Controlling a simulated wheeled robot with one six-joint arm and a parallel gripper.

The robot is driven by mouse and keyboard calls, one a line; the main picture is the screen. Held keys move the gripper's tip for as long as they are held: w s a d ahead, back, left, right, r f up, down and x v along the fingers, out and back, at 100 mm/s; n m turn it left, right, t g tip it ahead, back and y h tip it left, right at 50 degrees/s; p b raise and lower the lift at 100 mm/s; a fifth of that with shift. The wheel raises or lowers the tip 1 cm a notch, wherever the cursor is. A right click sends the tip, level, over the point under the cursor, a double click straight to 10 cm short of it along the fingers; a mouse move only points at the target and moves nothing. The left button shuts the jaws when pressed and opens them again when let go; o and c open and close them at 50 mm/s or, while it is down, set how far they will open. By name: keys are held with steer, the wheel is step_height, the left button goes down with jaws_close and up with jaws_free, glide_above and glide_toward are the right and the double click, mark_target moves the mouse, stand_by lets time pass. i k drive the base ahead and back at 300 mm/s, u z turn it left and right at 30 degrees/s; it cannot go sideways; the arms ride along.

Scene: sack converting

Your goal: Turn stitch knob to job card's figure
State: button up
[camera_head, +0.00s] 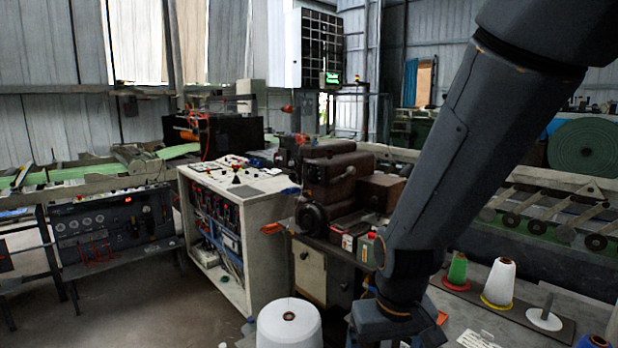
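My arm comes down from the top right, and my gripper (397,330) is at the bottom edge, right of the large white thread cone. Its fingertips are not clearly shown, so I cannot tell if it is open or shut. A white printed card (480,339) lies on the worktable at the bottom edge, partly cut off. It may be the job card; its figure is not readable. A brown machine (328,178) stands on the bench left of my arm. I cannot make out a stitch knob or its setting.
A large white cone (289,326) stands close left of my gripper. On the right are a green spool (457,270), a white cone (498,283) and an empty spindle (545,312). A control cabinet (232,232) stands left. Open floor lies at lower left.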

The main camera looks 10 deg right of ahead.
mark_target(312, 174)
steer(key=u, duration=0.05)
steer(key=k, duration=0.5)
steer(key=u, duration=0.55)
steer(key=i, duration=0.55)
steer(key=u, duration=0.55)
steer(key=i, duration=1.05)
steer(key=z, duration=0.7)
steer(key=i, duration=0.95)
steer(key=z, duration=0.8)
